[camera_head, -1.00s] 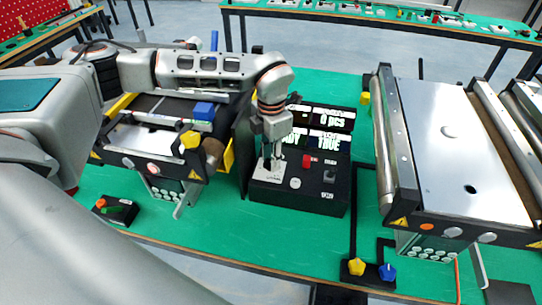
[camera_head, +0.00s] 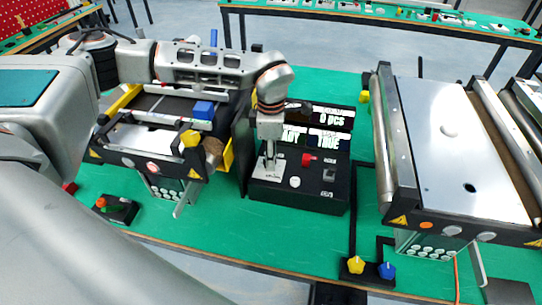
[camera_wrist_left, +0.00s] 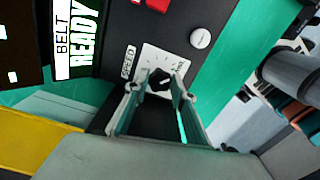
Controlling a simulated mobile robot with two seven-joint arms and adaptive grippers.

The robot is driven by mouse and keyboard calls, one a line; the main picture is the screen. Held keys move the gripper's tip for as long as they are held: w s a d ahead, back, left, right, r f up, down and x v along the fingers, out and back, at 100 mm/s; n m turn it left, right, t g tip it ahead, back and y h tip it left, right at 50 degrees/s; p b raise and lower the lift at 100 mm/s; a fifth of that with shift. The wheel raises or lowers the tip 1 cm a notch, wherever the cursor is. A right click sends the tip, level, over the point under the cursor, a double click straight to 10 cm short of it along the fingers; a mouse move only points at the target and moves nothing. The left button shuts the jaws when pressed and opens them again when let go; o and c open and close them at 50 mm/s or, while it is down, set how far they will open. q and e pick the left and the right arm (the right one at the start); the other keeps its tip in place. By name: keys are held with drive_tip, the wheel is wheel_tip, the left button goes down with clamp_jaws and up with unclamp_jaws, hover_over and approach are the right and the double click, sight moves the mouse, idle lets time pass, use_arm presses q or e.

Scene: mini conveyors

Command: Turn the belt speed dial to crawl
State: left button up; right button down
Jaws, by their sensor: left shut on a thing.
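The black speed dial (camera_wrist_left: 160,79) sits on a light scale plate marked SPEED (camera_wrist_left: 150,62) on the control box. My left gripper (camera_wrist_left: 156,90) is around the dial from above, one finger on each side, shut on it. In the head view, my left gripper (camera_head: 269,165) points down at the plate at the left front of the black control box (camera_head: 300,198). The gripper partly hides the dial there, and I cannot read its setting. My right gripper is not in view.
The box also carries a red button (camera_head: 308,159), a white button (camera_head: 295,182) and a display (camera_head: 325,118). A conveyor with a blue block (camera_head: 203,110) stands left, a larger conveyor (camera_head: 455,150) right. Yellow (camera_head: 355,265) and blue (camera_head: 387,270) knobs sit at the front edge.

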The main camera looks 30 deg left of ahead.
use_arm(q)
drive_tip(key=shift+w, duration=0.1)
idle(0.3)
drive_tip(key=o, duration=1.1)
wheel_tip(320, 180, up, 12)
drive_tip(key=shift+r, duration=0.1)
